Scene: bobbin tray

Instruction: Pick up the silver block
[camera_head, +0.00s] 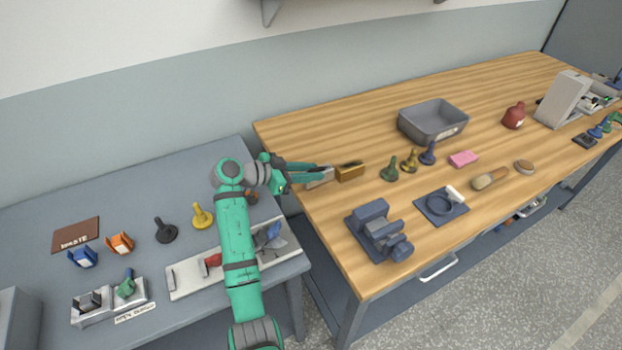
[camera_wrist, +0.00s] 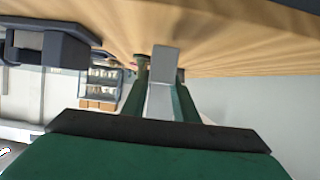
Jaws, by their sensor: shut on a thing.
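The silver block (camera_head: 320,178) is a small pale grey slab near the left end of the wooden bench. It also shows in the wrist view (camera_wrist: 162,82), where it stands between my two green fingers, one on each side. My gripper (camera_head: 316,172) reaches in from the left and is shut on the block. The fingers hide part of the block in the head view. I cannot tell whether the block touches the bench top or is held slightly above it.
A brown brush-like block (camera_head: 350,173) lies just right of the silver block. A blue-grey vise (camera_head: 380,232) stands at the bench's front. Bare wood lies behind my gripper.

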